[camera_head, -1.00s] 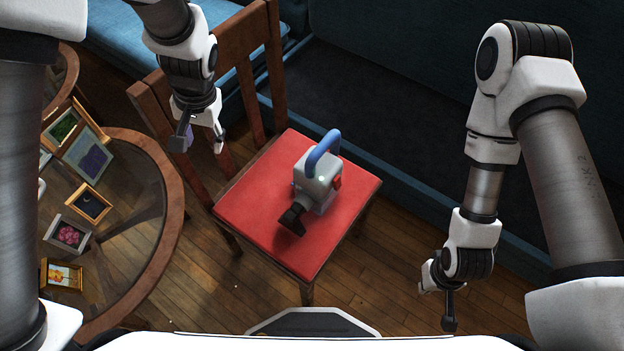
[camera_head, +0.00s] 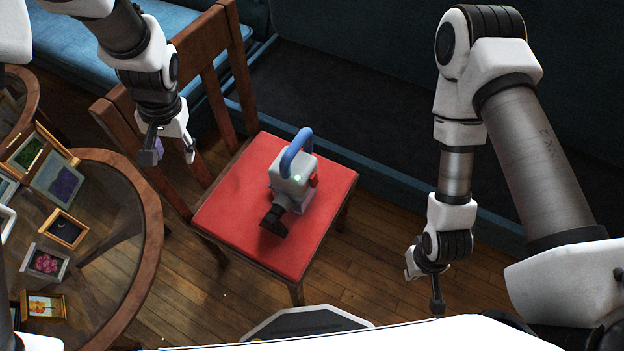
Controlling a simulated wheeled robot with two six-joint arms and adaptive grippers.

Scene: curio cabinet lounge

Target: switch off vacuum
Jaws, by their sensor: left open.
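The vacuum (camera_head: 293,190) is a small grey handheld unit with a blue handle, a black nozzle and a red part on its right side. A small green light shows on its top. It stands on the red seat of a wooden chair (camera_head: 232,215). My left gripper (camera_head: 170,158) is open and empty, above the chair's back side, left of the vacuum and apart from it. My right gripper (camera_head: 424,292) hangs low to the right of the chair, away from the vacuum; its finger gap is not clear.
A round glass table (camera_head: 152,215) with several small framed pictures (camera_head: 66,229) stands at the left. The chair's wooden backrest (camera_head: 215,95) rises behind the seat near my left arm. A blue sofa (camera_head: 330,60) runs along the back. Wooden floor is clear right of the chair.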

